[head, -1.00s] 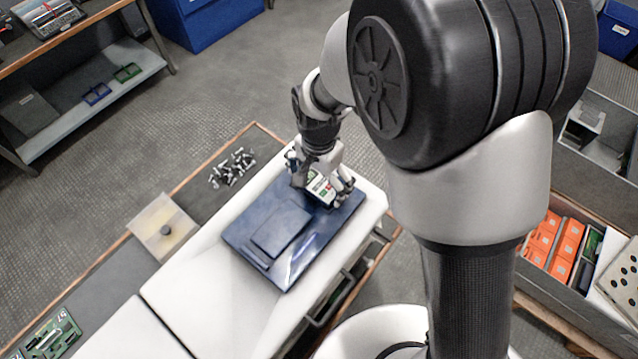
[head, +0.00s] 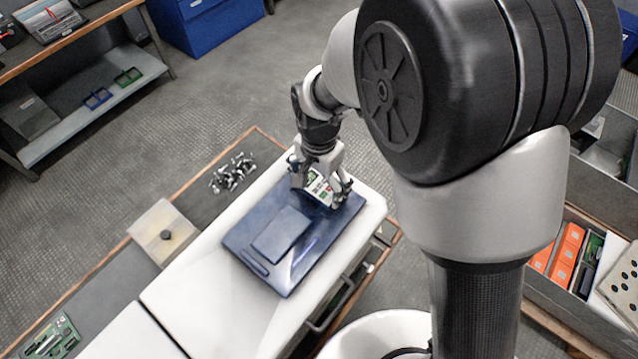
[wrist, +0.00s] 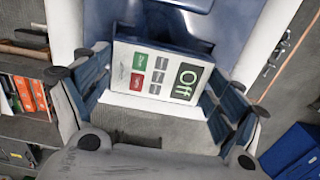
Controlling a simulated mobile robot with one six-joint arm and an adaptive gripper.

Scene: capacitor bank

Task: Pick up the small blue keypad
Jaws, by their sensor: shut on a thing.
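The keypad (head: 319,187) has a pale face with green, red and grey buttons and a dark panel reading "Off". My gripper (head: 322,190) is shut on it, over the far end of a dark blue case (head: 240,236) on the white worktop. In the wrist view the keypad (wrist: 150,85) sits between the blue-padded fingers of my gripper (wrist: 155,95), one at each side. Its face looks pale, not blue.
The case lies on a white worktop (head: 215,270). A drawer with orange boxes (head: 568,252) stands at the right. Open floor lies beyond the worktop.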

